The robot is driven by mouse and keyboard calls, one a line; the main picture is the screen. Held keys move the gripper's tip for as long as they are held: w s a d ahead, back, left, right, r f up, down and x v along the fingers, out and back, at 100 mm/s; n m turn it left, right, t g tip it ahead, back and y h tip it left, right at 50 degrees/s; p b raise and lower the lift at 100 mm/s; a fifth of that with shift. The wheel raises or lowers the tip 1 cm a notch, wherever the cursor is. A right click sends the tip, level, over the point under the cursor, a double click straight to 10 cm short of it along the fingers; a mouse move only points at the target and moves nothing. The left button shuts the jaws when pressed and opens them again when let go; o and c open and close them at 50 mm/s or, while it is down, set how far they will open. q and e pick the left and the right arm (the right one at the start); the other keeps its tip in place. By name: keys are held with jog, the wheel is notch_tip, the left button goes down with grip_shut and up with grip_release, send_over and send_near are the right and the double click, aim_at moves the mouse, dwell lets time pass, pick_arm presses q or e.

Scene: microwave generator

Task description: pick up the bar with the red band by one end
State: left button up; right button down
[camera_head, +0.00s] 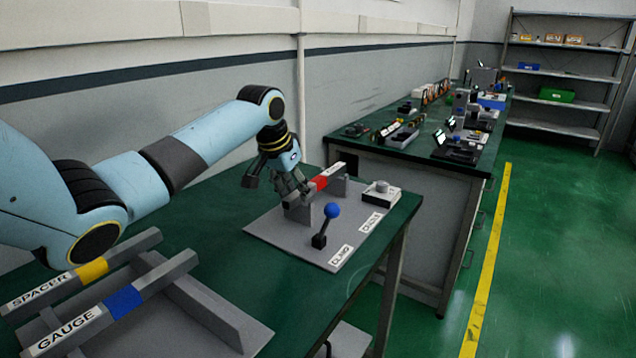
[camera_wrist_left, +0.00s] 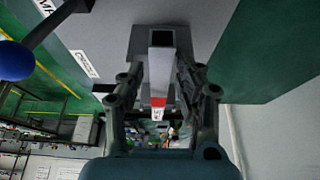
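The bar with the red band (camera_head: 320,183) is a light grey square bar. It rests on grey supports on the fixture plate (camera_head: 275,229), with its near end toward my left gripper. My left gripper (camera_head: 275,186) is by that near end, its fingers spread apart. In the left wrist view the bar (camera_wrist_left: 161,72) runs between the two fingers, with a visible gap on each side and its square end facing the camera. The red band shows farther along the bar. Contact with the fingers cannot be made out. My right gripper is not in view.
A blue-knobbed lever (camera_head: 332,211) stands on the plate in front of the bar. A grey box with a button (camera_head: 381,192) is right of it. Bars with a yellow band (camera_head: 92,270) and a blue band (camera_head: 124,301) lie on a rack at the near left.

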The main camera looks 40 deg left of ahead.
pick_arm(q)
jog(key=shift+w+a+f, duration=0.1)
jog(key=shift+w+f, duration=0.1)
jog(key=shift+f, duration=0.4)
jog(key=shift+c, duration=0.2)
jog(key=shift+r, duration=0.1)
grip_shut()
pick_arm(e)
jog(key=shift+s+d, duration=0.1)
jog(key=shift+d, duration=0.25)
pick_arm(q)
jog(key=shift+r, duration=0.1)
